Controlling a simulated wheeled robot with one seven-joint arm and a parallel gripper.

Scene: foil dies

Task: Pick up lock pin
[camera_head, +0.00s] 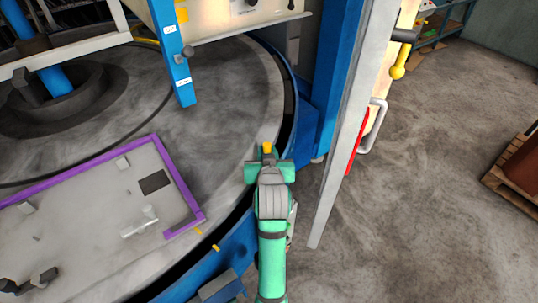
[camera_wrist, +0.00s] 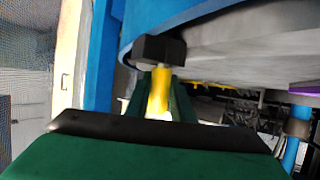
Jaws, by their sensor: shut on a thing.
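My green gripper (camera_head: 267,158) is at the edge of the round grey turntable, near the blue column. It is shut on a yellow piece, which I take to be the lock pin (camera_head: 267,147). In the wrist view the lock pin (camera_wrist: 158,92) stands between the two dark green fingers of my gripper (camera_wrist: 160,100). A black block (camera_wrist: 159,48) sits directly against the pin's far end, beside the blue rim; I cannot tell whether the block is part of the pin or of the machine.
A grey plate with a purple border (camera_head: 190,195) lies on the turntable (camera_head: 225,100) at left. The blue column (camera_head: 330,90) and a grey door edge (camera_head: 350,130) stand close on the right. A red strip and a grey handle (camera_head: 376,125) are on the door.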

